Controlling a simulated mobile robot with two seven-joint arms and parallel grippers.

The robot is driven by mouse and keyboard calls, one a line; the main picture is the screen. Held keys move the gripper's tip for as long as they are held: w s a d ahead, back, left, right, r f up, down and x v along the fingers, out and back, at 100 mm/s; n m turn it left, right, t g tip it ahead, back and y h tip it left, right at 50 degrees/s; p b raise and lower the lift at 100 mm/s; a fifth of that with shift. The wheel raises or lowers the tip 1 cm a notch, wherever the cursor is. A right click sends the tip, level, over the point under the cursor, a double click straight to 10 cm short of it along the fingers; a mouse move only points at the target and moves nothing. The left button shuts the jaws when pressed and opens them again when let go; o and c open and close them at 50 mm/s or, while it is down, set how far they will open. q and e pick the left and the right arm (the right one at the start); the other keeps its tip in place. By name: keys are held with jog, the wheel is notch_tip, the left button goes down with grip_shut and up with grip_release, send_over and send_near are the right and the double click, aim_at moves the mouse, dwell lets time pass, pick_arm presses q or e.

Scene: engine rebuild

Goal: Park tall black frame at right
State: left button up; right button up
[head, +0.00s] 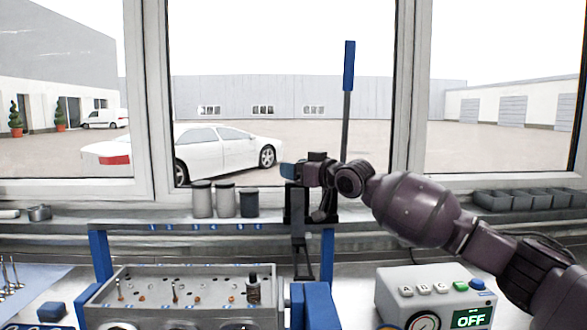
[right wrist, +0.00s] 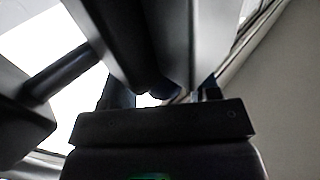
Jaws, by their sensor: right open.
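The tall black frame (head: 297,205) stands at the middle of the bench, just behind the metal engine part (head: 100,297). A long black lever with a blue grip (head: 348,65) rises above it in front of the window. My right gripper (head: 290,171) is at the frame's top, its arm coming in from the right. It is open; the head view does not clearly show whether it touches the frame. The right wrist view is filled by dark close-up parts, with a dark slanting bar (right wrist: 62,74) at left. My left gripper is not in view.
A grey control box (head: 432,297) reading OFF stands at front right, below my right arm. Several canisters (head: 226,200) stand on the sill left of the frame. A blue-posted rack (head: 101,257) spans behind the engine part. Dark bins (head: 530,200) line the right sill.

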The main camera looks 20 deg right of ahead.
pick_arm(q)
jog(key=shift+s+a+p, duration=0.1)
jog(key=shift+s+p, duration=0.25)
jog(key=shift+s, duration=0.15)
pick_arm(e)
jog(key=v, duration=0.9)
jog(key=shift+s+d, duration=0.15)
jog(key=shift+s, duration=0.2)
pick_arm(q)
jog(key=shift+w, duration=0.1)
pick_arm(e)
jog(key=shift+r, duration=0.1)
